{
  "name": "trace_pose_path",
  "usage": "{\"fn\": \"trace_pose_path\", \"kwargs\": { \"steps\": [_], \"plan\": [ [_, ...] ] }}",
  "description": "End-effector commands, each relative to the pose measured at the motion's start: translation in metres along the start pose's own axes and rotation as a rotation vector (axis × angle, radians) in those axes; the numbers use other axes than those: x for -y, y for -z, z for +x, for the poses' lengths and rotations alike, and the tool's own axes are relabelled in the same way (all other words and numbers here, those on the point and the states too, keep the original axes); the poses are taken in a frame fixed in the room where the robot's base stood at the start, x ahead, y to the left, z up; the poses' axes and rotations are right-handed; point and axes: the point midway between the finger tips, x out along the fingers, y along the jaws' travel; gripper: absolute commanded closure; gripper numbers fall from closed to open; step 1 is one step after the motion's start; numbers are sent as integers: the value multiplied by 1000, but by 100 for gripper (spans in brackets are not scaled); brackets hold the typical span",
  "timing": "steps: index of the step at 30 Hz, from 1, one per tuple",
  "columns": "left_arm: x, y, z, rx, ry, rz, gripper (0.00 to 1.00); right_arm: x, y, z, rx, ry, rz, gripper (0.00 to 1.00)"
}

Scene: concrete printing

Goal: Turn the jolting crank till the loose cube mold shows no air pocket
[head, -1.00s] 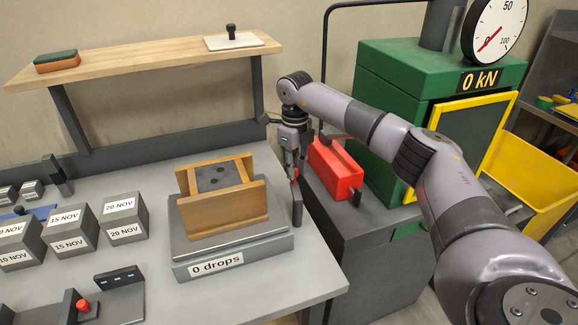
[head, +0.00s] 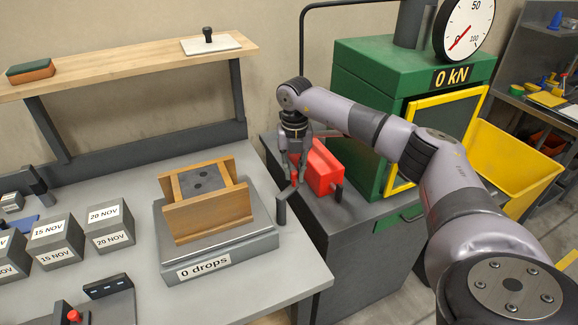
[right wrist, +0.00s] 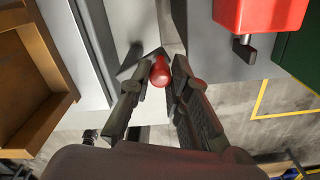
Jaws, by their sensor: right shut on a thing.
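The wooden cube mold (head: 213,222) sits on the grey jolting table (head: 220,262), labelled "0 drops". The grey fill in the mold shows a few dark pockets (head: 200,184) on top. The crank (head: 282,209) is a dark arm at the jolting table's right side with a red knob, which also shows in the right wrist view (right wrist: 160,73). My right gripper (head: 292,180) is shut on this knob from above, a finger on each side of it (right wrist: 157,85). My left gripper is not in view.
A red box (head: 323,167) stands close right of my right gripper, by the green press (head: 375,100) reading "0 kN". Dated grey cubes (head: 110,226) stand left of the jolting table. A wooden shelf (head: 130,65) runs behind.

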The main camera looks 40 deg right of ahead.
Motion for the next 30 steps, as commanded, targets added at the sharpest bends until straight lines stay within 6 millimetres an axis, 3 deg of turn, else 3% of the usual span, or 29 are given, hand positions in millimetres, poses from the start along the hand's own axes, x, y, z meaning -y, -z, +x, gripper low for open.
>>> {"fn": "trace_pose_path", "kwargs": {
  "steps": [15, 30],
  "plan": [
    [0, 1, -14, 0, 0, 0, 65, 16, 22, -3, 3, 0, 494, 100],
    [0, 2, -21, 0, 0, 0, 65, 16, 49, -2, 1, 0, 967, 100]
  ]
}}
